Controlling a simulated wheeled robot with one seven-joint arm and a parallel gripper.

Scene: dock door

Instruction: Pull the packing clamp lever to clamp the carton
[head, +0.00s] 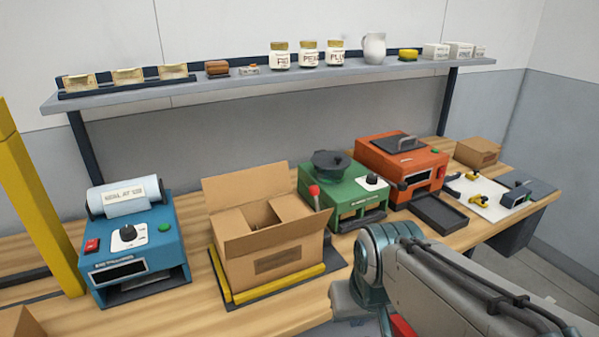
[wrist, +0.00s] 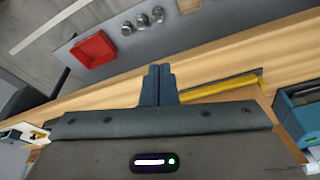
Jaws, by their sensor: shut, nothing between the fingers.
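An open brown carton (head: 265,245) stands upright with its flaps raised, in the packing clamp (head: 285,285), which has yellow bars and a dark base. A red-knobbed lever (head: 314,190) rises by the carton's right rear side; its lower part is hidden by the carton. My gripper (wrist: 159,70) shows in the wrist view with its dark fingers together and empty. A yellow bar (wrist: 222,86) shows just right of the fingers there. In the head view my arm covers the bench's front right, and the gripper cannot be made out.
A blue machine (head: 138,240) stands left of the carton. A green machine (head: 342,190) stands close at right, then an orange machine (head: 405,160) and black tray (head: 440,213). A shelf (head: 220,88) with jars spans above. A yellow post (head: 35,200) rises at left.

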